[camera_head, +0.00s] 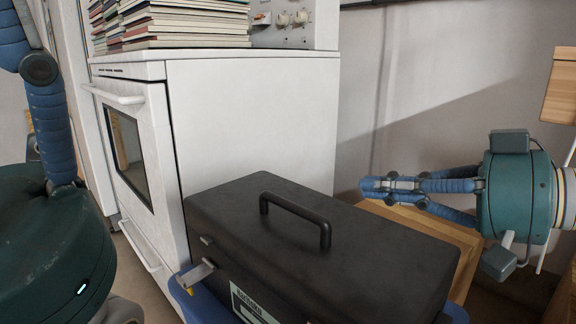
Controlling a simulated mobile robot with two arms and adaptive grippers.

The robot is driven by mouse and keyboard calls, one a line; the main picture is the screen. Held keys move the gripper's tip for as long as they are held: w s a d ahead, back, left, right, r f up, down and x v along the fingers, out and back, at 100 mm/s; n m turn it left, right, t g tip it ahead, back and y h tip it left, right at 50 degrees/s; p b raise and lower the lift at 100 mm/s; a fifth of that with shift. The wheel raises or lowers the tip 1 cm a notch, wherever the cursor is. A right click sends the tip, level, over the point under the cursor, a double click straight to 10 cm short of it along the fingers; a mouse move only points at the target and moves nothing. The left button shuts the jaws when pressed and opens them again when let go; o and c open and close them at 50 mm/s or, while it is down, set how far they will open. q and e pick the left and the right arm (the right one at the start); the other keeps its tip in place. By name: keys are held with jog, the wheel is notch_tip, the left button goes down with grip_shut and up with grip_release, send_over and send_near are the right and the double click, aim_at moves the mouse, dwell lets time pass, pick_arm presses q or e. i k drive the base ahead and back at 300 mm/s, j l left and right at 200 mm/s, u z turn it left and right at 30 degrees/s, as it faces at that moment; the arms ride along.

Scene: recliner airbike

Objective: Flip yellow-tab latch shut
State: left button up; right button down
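A black toolbox (310,225) with a handle on its lid (298,215) stands low in the middle. Its lid looks down. A pale metal latch (198,276) sticks out from its front left side, below a small catch (206,240) near the lid edge. I see no clear yellow tab. My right gripper (372,188) is beyond the toolbox's right side, pointing left. Its fingers come together at the tips, with nothing visible between them. My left gripper (48,110) is at the left edge, apart from the latch. Its fingertips are partly cut off.
A white stove (255,120) stands behind the toolbox, with a stack of books (185,25) on top. A blue container rim (185,300) shows beneath the toolbox. A wooden surface (455,240) lies right of it, under my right gripper. A white wall (450,80) is behind.

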aim_at(196, 275)
jog(key=k, duration=0.85)
